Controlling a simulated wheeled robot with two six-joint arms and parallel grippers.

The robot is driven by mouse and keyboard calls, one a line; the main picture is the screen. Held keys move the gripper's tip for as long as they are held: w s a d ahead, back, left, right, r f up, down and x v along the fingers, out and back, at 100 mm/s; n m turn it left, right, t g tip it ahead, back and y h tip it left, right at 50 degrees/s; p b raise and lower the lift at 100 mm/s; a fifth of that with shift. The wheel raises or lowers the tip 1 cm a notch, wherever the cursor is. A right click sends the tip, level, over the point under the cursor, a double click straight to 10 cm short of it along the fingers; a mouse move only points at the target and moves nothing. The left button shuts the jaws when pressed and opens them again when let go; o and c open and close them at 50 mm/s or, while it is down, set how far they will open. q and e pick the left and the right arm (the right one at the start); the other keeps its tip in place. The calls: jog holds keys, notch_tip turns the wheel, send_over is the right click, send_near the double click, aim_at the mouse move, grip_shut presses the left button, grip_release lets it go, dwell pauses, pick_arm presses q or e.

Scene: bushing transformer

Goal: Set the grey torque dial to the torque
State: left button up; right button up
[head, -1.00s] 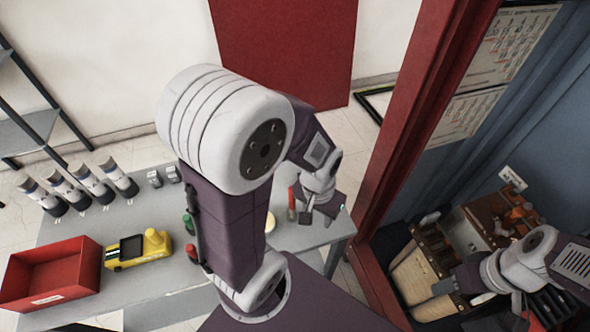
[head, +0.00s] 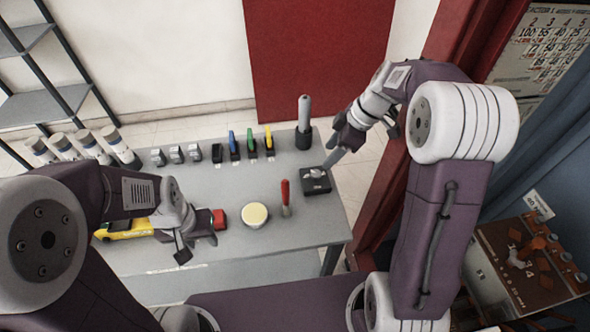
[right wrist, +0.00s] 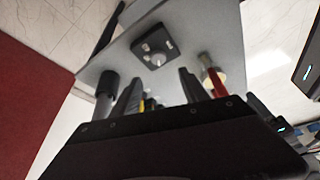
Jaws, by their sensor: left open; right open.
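A small black box with a grey knob (head: 316,182) sits near the table's right end; this looks like the torque dial. It also shows in the right wrist view (right wrist: 155,50), on the grey table top. My right gripper (head: 360,146) is open, close above and right of the box, with one grey finger by the box's far edge; I cannot tell whether it touches. Its dark fingers (right wrist: 160,98) show in the right wrist view, apart. My left gripper (head: 198,245) is open over the table's left half, beside a yellow tool (head: 125,231) partly hidden by my arm.
A black cup with a grey handle (head: 304,122) stands behind the box. A red-handled tool (head: 286,200) and a round pale-yellow disc (head: 255,215) lie left of it. Several coloured tools (head: 252,146) line the back edge. A red post (head: 385,215) rises at right.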

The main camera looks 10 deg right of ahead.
aim_at(317, 173)
pick_arm(q)
jog(key=shift+w+d+f, duration=0.1)
jog(key=shift+d+f, duration=0.05)
jog(key=shift+f+b, duration=0.35)
pick_arm(e)
jog(key=x, duration=0.6)
jog(key=d+x, duration=0.1)
jog(key=x, duration=0.2)
jog(key=shift+s+a+f, duration=0.1)
jog(key=shift+f, duration=0.2)
